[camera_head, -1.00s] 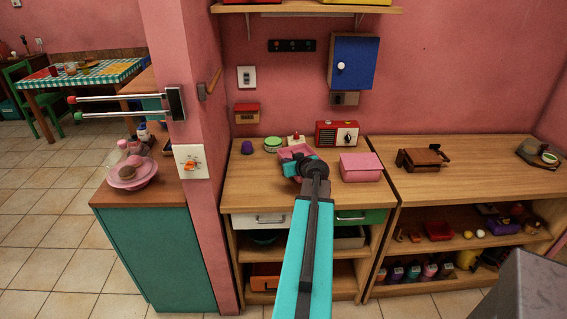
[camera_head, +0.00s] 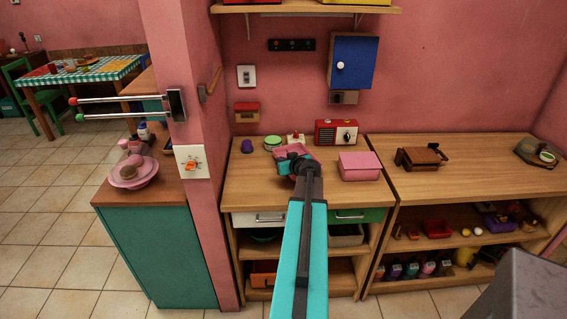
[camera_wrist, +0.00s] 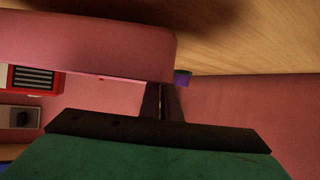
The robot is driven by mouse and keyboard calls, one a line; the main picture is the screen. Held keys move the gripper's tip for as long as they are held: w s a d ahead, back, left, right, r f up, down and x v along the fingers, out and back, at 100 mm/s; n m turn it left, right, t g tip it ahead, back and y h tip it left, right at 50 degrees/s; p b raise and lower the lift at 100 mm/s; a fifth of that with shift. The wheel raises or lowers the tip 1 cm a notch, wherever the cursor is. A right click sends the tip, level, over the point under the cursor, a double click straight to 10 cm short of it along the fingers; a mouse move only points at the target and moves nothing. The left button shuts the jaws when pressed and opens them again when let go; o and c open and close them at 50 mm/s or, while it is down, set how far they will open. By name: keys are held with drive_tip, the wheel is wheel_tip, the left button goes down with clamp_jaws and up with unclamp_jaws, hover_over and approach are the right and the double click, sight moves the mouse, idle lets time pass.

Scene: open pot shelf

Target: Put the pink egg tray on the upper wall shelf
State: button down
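The pink egg tray (camera_head: 296,152) is over the back of the left wooden counter, in front of the wall. My gripper (camera_head: 287,163) is at its near edge. In the wrist view the pink tray (camera_wrist: 90,45) fills the upper left, close to the camera, and its edge meets the tips of my nearly closed dark fingers (camera_wrist: 163,95). A dark shadow lies on the wood beyond it, so it appears to be held clear of the counter. The exact grip is partly hidden. The upper wall shelf (camera_head: 305,9) is at the top edge of the head view; most of what stands on it is cut off.
A red radio (camera_head: 336,132), a pink box (camera_head: 360,166), a green-topped round item (camera_head: 272,142) and a purple item (camera_head: 247,146) stand on the counter (camera_head: 245,185). A blue wall cabinet (camera_head: 353,62) hangs right below the shelf.

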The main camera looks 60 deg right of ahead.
drive_tip(key=shift+f, duration=0.95)
drive_tip(key=shift+f, duration=0.15)
drive_tip(key=c, duration=2)
unclamp_jaws()
drive_tip(key=shift+s+a, duration=0.1)
drive_tip(key=shift+b+v, duration=1.5)
drive_tip(key=shift+v, duration=4.5)
drive_tip(key=shift+o, duration=0.4)
